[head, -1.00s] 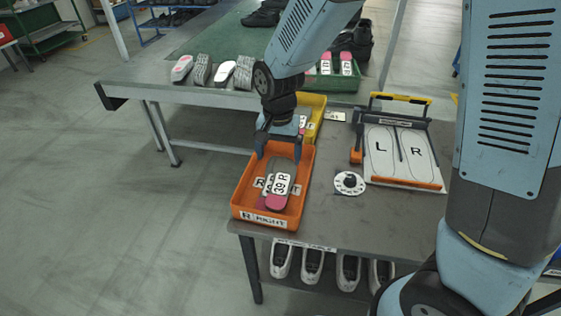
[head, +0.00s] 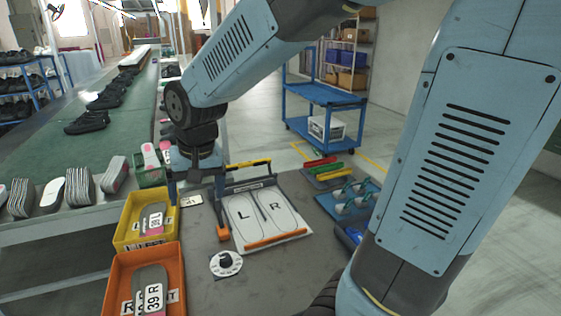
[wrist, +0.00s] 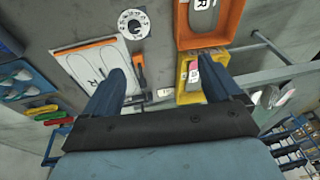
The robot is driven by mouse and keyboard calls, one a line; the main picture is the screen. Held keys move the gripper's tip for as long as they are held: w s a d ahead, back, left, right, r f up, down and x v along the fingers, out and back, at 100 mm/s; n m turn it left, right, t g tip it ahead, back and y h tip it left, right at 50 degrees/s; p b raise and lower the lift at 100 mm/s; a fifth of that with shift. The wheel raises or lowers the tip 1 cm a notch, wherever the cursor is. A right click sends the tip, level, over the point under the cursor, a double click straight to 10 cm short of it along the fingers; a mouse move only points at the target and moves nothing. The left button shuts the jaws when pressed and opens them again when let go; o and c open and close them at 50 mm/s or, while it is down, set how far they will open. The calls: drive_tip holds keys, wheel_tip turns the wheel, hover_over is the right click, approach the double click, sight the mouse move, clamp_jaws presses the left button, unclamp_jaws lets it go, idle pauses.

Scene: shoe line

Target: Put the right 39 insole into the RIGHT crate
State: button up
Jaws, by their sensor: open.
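The right 39 insole (head: 152,290), grey with a pink end and a "39 R" label, lies in the orange RIGHT crate (head: 178,257) at the lower left of the head view. In the wrist view the orange crate (wrist: 238,20) is at the top, with part of the insole (wrist: 203,15) inside it. My gripper (head: 196,200) is open and empty. It hangs above the table, behind the sizing board and right of the yellow crate, clear of the insole.
A yellow crate (head: 120,240) with another labelled insole (head: 152,220) stands behind the orange one. The L/R board (head: 240,226) and a round dial (head: 226,263) are to the right. Grey insole stacks (head: 80,190) line the conveyor edge. A blue cart (head: 325,95) stands behind.

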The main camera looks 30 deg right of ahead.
drive_tip(key=s+d+r+t, duration=0.1)
drive_tip(key=s+d+r, duration=0.3)
drive_tip(key=d, duration=0.3)
drive_tip(key=s+d+r+t+h, duration=0.1)
drive_tip(key=s+d+r+t, duration=0.1)
drive_tip(key=s+d+r, duration=0.2)
drive_tip(key=s+d, duration=0.3)
drive_tip(key=shift+d+r, duration=0.25)
drive_tip(key=shift+r, duration=0.05)
drive_tip(key=shift+s, duration=0.1)
idle(0.4)
